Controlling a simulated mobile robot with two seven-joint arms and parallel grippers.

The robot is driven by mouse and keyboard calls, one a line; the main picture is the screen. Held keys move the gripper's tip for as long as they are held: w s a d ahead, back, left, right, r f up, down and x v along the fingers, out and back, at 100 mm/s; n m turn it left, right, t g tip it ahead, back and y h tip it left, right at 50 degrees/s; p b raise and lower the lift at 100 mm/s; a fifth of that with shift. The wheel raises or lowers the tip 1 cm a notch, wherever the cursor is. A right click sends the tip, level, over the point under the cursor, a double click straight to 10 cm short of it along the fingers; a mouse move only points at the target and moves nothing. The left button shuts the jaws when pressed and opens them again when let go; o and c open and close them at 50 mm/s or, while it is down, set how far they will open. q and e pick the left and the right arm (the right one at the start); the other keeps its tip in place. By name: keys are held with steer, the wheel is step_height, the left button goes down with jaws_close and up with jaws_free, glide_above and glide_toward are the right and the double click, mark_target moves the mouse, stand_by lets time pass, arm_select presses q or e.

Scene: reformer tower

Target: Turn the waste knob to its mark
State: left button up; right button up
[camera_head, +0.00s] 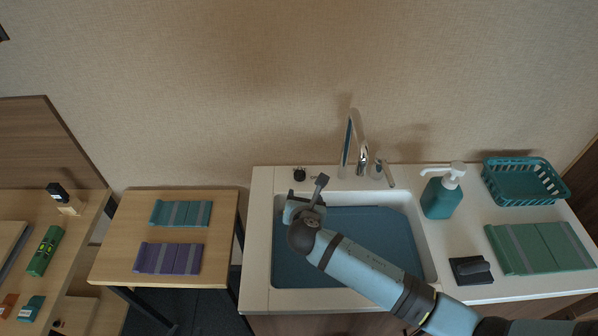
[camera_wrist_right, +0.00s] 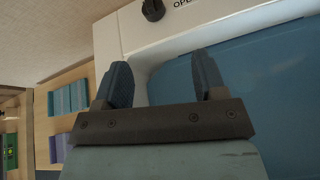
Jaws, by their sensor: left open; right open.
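The waste knob (camera_head: 299,174) is a small black knob on the white counter, behind the back left corner of the sink. It also shows at the top of the right wrist view (camera_wrist_right: 153,9), beside partly cut-off lettering that begins "OPE". My right gripper (camera_head: 306,192) is over the sink's back left corner, just in front of the knob and apart from it. In the right wrist view its two dark fingers (camera_wrist_right: 162,72) are spread with nothing between them. The knob's mark cannot be made out. My left gripper is not in view.
The sink (camera_head: 350,245) has a blue basin. A chrome faucet (camera_head: 361,150) stands behind it, right of the knob. A soap dispenser (camera_head: 441,195), teal basket (camera_head: 524,183), green folded mat (camera_head: 540,247) and black object (camera_head: 470,269) are to the right. A wooden table (camera_head: 215,255) stands left.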

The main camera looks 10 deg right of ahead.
mark_target(300, 173)
steer(key=w+f+n, duration=0.1)
steer(key=w, duration=0.3)
steer(key=w+d+f+n, duration=0.1)
steer(key=w+f, duration=0.1)
steer(key=w, duration=0.3)
steer(key=w+d+f+t, duration=0.1)
steer(key=w+f, duration=0.1)
steer(key=w, duration=0.3)
steer(key=shift+w+n+b, duration=0.2)
steer(key=shift+n+b, duration=0.15)
steer(key=shift+n, duration=0.05)
steer(key=c, duration=0.9)
